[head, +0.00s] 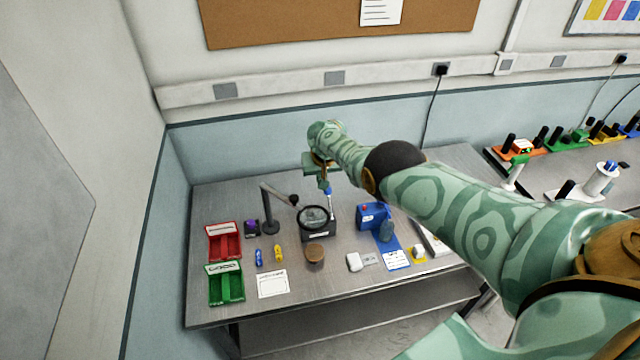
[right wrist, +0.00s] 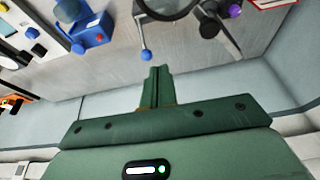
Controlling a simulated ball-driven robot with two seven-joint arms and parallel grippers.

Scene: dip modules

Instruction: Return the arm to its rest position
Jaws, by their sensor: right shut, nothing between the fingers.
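My right arm (head: 450,205) comes in from the right and stretches over the back of the workbench (head: 208,287). My left gripper is not in view.
A black stand (head: 269,222) rises left of the pot. A blue box (head: 370,217) stands right of it. A second bench (head: 520,183) is at the right.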

